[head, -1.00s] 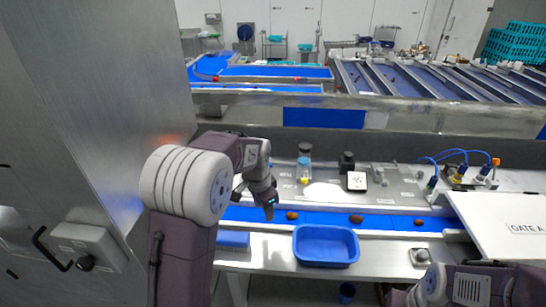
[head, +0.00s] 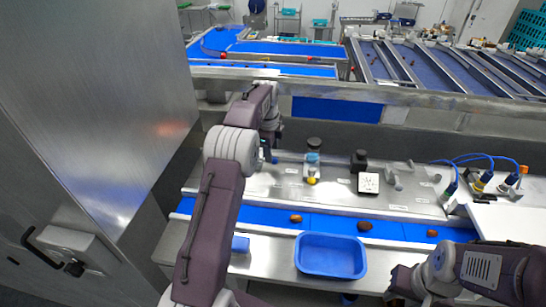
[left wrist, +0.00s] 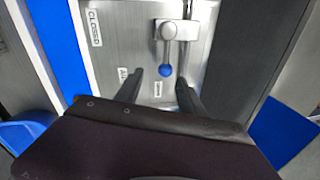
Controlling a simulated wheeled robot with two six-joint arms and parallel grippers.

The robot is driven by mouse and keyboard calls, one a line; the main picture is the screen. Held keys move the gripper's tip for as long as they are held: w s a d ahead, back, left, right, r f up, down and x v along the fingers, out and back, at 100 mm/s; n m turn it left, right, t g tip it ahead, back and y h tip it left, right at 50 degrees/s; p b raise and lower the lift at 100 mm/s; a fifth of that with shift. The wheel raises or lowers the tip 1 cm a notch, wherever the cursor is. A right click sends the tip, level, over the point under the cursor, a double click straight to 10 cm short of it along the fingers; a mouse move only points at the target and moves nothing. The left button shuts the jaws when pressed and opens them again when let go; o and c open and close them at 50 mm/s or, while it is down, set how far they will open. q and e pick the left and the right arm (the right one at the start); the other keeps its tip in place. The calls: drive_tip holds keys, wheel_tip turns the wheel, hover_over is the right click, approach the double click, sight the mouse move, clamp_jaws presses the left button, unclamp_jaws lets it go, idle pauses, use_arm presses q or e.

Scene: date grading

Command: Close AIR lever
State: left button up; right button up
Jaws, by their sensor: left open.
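The AIR lever (left wrist: 167,50) shows in the left wrist view as a short metal handle with a blue ball knob (left wrist: 165,71) at its lower end. It sits on a grey metal panel with a CLOSED label (left wrist: 94,27) to its left and smaller labels below. My left gripper (left wrist: 160,92) is open, with one finger on each side just below the knob. I cannot tell whether either finger touches it. In the head view my left gripper (head: 269,150) is over the left end of the bench panel and mostly hides the lever.
A blue conveyor strip (head: 335,225) carries several dates in front of the panel. A blue tray (head: 331,277) stands nearer. A steel cabinet (head: 95,90) rises at the left. A yellow-knobbed fixture (head: 312,165) and a black-topped one (head: 360,160) stand right of my left gripper.

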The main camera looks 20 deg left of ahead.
sight(274, 160)
use_arm(q)
drive_tip(key=w+f, duration=0.1)
drive_tip(key=f, duration=0.1)
drive_tip(key=w+f+p, duration=0.1)
drive_tip(key=f, duration=0.1)
drive_tip(key=w+f, duration=0.1)
drive_tip(key=shift+f+p, duration=0.35)
drive_tip(key=shift+f, duration=0.05)
drive_tip(key=shift+s+r, duration=0.2)
drive_tip(key=shift+s, duration=0.4)
drive_tip(key=c, duration=0.5)
drive_tip(key=shift+w, duration=0.1)
clamp_jaws()
drive_tip(key=shift+w+f, duration=0.1)
use_arm(e)
drive_tip(key=shift+w+r, duration=0.6)
drive_tip(key=shift+r, duration=0.3)
use_arm(q)
drive_tip(key=shift+s+f, duration=0.2)
